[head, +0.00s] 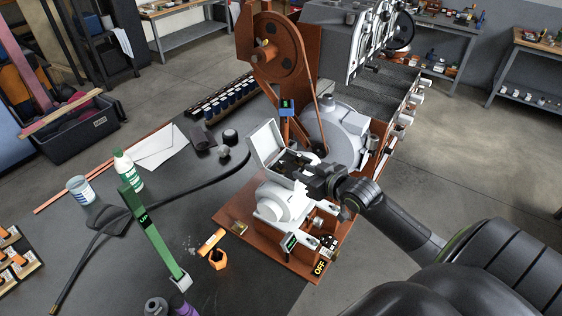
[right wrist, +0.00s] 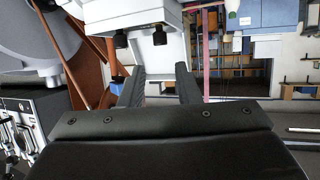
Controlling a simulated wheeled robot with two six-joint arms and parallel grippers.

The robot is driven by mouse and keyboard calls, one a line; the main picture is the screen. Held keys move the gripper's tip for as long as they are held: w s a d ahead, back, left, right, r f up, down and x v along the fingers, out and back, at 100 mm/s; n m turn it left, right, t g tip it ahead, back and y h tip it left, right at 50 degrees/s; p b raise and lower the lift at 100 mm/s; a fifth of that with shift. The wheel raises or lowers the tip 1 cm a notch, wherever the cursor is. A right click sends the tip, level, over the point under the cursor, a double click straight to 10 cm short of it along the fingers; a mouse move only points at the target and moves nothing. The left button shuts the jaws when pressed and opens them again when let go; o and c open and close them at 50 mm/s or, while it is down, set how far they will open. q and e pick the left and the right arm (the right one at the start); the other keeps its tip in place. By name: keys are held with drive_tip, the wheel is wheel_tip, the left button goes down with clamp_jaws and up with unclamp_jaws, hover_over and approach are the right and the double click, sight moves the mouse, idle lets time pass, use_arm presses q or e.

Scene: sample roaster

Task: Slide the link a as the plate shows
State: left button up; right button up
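The sample roaster stands on a red-brown base (head: 240,212), with a white housing (head: 270,205) and an open white box-like cover (head: 266,143). My right gripper (head: 290,165) is at this cover. In the right wrist view its two dark fingers (right wrist: 160,80) are apart with nothing between them. Just past the fingertips are a white block (right wrist: 130,12) and two black knobs (right wrist: 121,40). I cannot tell which part is link a, and no readable plate for it shows. A green upright bar (head: 150,232) with a small label stands left of the base. My left gripper is not in view.
A black cable (head: 105,222) crosses the dark bench top (head: 110,275). A tall brown frame with a wheel (head: 275,50) rises behind the roaster.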

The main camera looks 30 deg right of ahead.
sight(283, 164)
drive_tip(key=p+x, duration=0.1)
drive_tip(key=x, duration=1.1)
drive_tip(key=shift+w+p, duration=0.1)
drive_tip(key=shift+p, duration=0.25)
clamp_jaws()
